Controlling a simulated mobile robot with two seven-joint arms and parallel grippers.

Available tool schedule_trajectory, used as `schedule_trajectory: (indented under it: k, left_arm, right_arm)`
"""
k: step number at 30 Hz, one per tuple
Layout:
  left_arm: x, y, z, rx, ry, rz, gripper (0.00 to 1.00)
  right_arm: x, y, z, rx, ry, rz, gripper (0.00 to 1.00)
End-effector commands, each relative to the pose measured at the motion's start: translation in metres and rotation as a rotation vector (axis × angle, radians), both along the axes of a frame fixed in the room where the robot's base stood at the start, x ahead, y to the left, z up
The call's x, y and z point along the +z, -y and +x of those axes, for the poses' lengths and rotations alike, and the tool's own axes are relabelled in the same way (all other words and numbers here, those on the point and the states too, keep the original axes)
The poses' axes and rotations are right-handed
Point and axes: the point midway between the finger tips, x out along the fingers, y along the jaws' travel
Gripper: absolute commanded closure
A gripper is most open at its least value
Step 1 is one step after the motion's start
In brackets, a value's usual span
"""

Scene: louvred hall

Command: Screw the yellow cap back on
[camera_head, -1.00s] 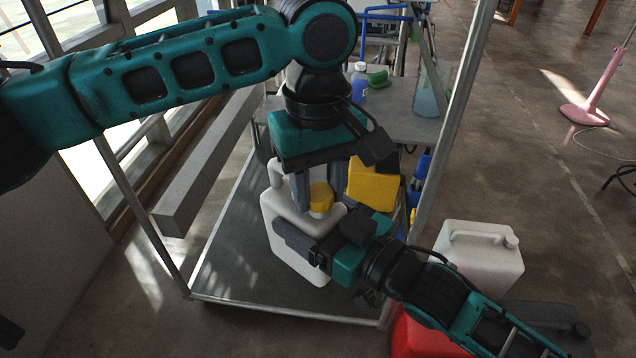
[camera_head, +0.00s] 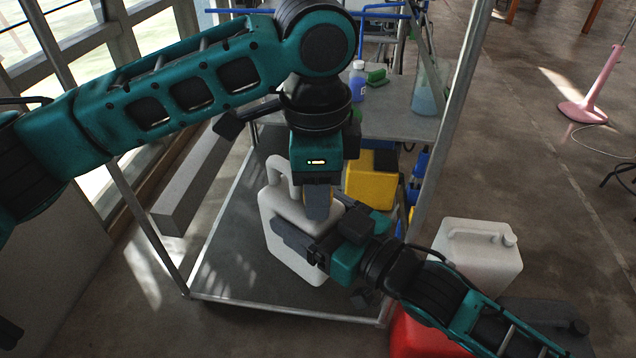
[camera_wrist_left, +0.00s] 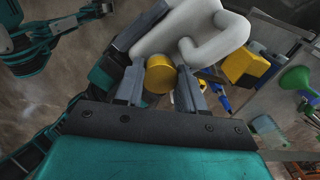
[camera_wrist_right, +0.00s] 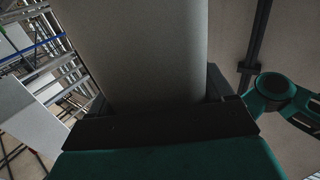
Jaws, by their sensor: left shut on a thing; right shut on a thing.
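The yellow cap (camera_wrist_left: 159,74) is between the fingers of my left gripper (camera_head: 318,203), which is shut on it from above. In the head view the fingers mostly hide the cap. The cap is at the top corner of a white jerrycan (camera_head: 283,238), by its handle; how it meets the neck is hidden. The jerrycan stands upright on the grey cart platform. My right gripper (camera_head: 303,240) is shut on the jerrycan's body, which fills the space between its fingers in the right wrist view (camera_wrist_right: 150,50).
A yellow container (camera_head: 370,185) stands behind the jerrycan. Another white jerrycan (camera_head: 478,255) and a red container (camera_head: 420,335) are at the right. A grey table (camera_head: 395,115) behind bears a blue-filled bottle (camera_head: 357,85) and a green item (camera_head: 377,77). Metal cart posts (camera_head: 455,120) flank the arms.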

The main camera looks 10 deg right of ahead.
Motion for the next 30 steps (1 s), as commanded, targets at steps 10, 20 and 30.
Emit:
schedule_trajectory:
  k: [10, 20, 30]
  left_arm:
    - [0.0, 0.0025, -0.0026, -0.677, 0.032, -0.001, 0.97]
    - [-0.0006, 0.0017, -0.0029, -0.995, 0.046, 0.005, 0.97]
    - [-0.0009, 0.0003, -0.002, -0.989, 0.042, 0.008, 0.37]
  right_arm:
    - [0.0024, -0.0029, -0.0017, 0.007, 0.001, 0.008, 1.0]
    - [0.0022, -0.0018, -0.0006, 0.004, -0.001, 0.009, 1.0]
    - [0.0021, -0.0008, 0.0, 0.001, 0.001, 0.006, 1.0]
